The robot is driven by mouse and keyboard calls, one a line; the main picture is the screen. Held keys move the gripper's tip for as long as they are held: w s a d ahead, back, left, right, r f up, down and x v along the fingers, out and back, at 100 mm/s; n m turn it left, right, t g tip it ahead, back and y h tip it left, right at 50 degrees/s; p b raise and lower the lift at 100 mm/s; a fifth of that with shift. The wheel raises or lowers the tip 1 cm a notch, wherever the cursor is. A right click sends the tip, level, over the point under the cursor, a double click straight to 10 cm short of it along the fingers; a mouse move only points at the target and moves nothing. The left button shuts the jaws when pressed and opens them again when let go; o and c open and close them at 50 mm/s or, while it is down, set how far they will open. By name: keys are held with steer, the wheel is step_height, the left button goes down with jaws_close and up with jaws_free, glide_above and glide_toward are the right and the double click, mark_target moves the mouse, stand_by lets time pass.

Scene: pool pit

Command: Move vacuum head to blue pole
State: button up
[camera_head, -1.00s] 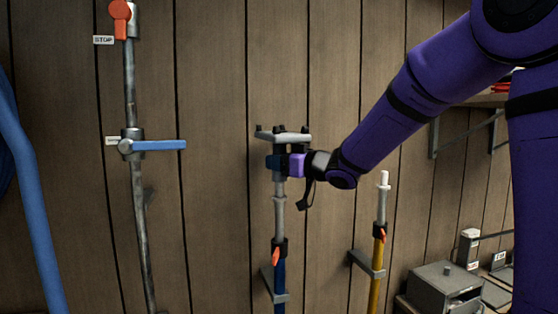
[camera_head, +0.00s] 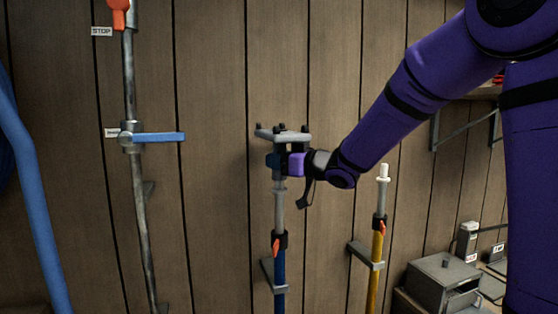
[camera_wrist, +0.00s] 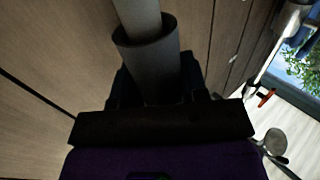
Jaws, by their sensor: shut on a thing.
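The vacuum head (camera_head: 284,135) is a grey plate with small dark wheels on top, at the upper end of the blue pole (camera_head: 280,268). The pole stands upright against the wall, with a grey upper tube, a black collar and an orange lever. My gripper (camera_head: 281,162) is shut at the neck just under the plate. In the wrist view, a grey tube and a wider dark sleeve (camera_wrist: 147,57) run up from between my dark jaws (camera_wrist: 160,105). The jaws hide the joint, so I cannot tell how far the head sits on the pole.
A yellow pole (camera_head: 376,258) with a white tip stands to the right in a wall bracket. A metal pipe with a blue valve handle (camera_head: 158,137) and a blue hose (camera_head: 38,205) are at left. A grey box (camera_head: 441,281) sits at lower right.

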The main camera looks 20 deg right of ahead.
steer(key=shift+f, duration=0.25)
steer(key=shift+f, duration=0.35)
steer(key=shift+f, duration=0.55)
stand_by(0.5)
steer(key=o, duration=1.7)
steer(key=shift+v, duration=5.5)
